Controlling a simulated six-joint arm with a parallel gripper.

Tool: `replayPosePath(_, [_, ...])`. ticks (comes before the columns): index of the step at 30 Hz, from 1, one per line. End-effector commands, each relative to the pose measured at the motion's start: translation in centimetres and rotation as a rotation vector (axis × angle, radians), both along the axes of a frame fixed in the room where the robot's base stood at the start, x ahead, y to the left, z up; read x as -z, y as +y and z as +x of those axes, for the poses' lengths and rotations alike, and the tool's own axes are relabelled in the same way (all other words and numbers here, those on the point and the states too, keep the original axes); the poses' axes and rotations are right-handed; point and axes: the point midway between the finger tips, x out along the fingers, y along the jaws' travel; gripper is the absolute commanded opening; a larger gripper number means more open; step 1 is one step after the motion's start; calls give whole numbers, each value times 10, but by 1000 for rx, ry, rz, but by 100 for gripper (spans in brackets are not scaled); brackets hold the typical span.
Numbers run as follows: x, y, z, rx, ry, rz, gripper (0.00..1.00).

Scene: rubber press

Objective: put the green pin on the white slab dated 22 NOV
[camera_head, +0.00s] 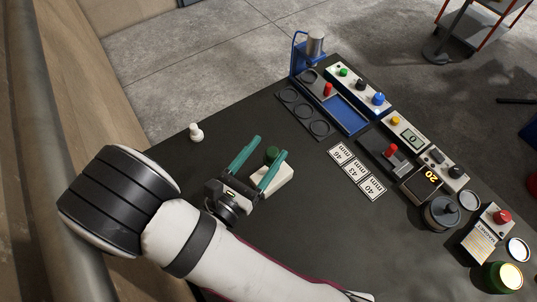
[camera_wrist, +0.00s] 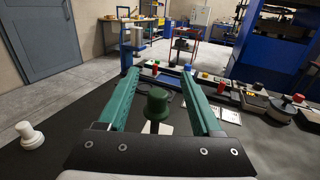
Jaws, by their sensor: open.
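The green pin (camera_head: 272,154) is upright between the two teal fingers of my open gripper (camera_head: 270,146). In the wrist view the green pin (camera_wrist: 157,103) has a wide round head and a narrower stem, between the fingers (camera_wrist: 159,72) with gaps on both sides. A white slab (camera_head: 273,179) lies by the pin, partly under the right finger.
A white pin (camera_head: 196,132) stands at the left on the dark table. Cards marked in mm (camera_head: 356,171) lie right of my gripper. A blue stand (camera_head: 300,57), a button box (camera_head: 358,89) and several devices line the far and right edges.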

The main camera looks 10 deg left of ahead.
Motion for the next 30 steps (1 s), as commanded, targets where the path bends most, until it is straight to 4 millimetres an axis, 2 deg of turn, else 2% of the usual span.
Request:
replayPosePath(3, [-20,0,0,0,-1,4,66])
replayPosePath(9, [-30,-1,0,4,1,0,66])
replayPosePath(11, [-34,-13,2,55,-2,31,66])
replayPosePath(12, [-40,-32,3,139,-5,78,66])
replayPosePath(14, [-51,-79,0,351,-19,203,66])
replayPosePath(15, [-57,-119,-12,550,-39,328,66])
replayPosePath(17, [-61,-178,-49,926,-97,577,66])
replayPosePath(18, [-58,-203,-83,1182,-155,760,66])
replayPosePath(20, [-49,-212,-129,1541,-269,1048,66])
replayPosePath(21, [-45,-204,-151,1755,-359,1239,66])
replayPosePath(22, [-43,-195,-161,1897,-428,1378,66])
replayPosePath(24, [-45,-169,-169,2155,-586,1673,66])
replayPosePath(26, [-51,-151,-165,2296,-695,1867,66])
replayPosePath(27, [-55,-143,-161,-2335,740,-1945,66])
replayPosePath(30, [-61,-134,-155,-2200,732,-1885,66])
